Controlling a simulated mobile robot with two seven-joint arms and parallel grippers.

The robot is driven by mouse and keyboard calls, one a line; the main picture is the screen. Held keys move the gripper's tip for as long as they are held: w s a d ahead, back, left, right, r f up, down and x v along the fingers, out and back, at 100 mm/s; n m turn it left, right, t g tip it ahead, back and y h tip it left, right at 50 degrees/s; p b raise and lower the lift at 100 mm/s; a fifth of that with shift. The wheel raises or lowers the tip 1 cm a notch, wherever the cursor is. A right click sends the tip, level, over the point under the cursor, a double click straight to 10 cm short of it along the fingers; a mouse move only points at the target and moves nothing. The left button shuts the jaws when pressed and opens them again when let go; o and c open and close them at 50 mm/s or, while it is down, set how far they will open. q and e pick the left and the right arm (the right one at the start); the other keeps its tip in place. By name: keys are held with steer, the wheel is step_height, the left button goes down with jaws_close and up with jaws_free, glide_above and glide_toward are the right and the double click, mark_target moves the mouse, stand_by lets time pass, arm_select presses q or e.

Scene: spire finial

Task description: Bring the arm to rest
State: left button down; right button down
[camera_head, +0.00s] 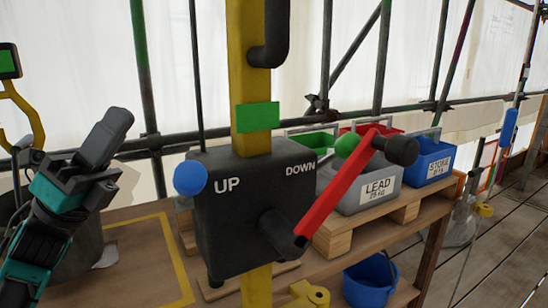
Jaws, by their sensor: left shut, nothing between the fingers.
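My left gripper (118,120) is at the left, its dark fingers shut with nothing between them. It points up and to the right, apart from everything I can make out. To its right is a dark box (240,225) marked UP and DOWN, on a yellow post (245,90). A blue ball (190,177) shows at the box's upper left. A red crank arm (340,185) slants up to the right in front of the box, with a black knob (402,150) at its upper end. A green ball (346,146) shows beside it. My right gripper is not in view.
A wooden bench (355,245) behind the box holds a grey LEAD bin (350,188), a blue bin (430,170) and others. A blue bucket (370,282) is below. A yellow outline (178,250) marks the board at left. Scaffold tubes (150,100) stand behind.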

arm_select(q)
steer(key=w+f+n+t+y+p, duration=0.1)
steer(key=w+f+n+t+y, duration=0.15)
steer(key=f+n+y, duration=0.65)
steer(key=w+f+n+t+y, duration=0.1)
steer(key=f+n+t+y, duration=0.5)
steer(key=n, duration=0.5)
steer(key=w+f+n+t+y+p, duration=0.15)
steer(key=f+n+y, duration=0.35)
steer(key=f+n, duration=0.5)
steer(key=s+d+f+n+g+y, duration=0.2)
steer(key=s+f+n+g, duration=0.2)
steer(key=s+f, duration=0.4)
steer(key=s+d+f+n+g+y+p, duration=0.1)
steer(key=s+f+n+g, duration=0.4)
steer(key=f, duration=1)
steer(key=s+d+n, duration=0.1)
steer(key=s+n, duration=0.1)
steer(key=s, duration=0.2)
steer(key=shift+f+n+g+y, duration=0.3)
steer(key=shift+f+y, duration=0.1)
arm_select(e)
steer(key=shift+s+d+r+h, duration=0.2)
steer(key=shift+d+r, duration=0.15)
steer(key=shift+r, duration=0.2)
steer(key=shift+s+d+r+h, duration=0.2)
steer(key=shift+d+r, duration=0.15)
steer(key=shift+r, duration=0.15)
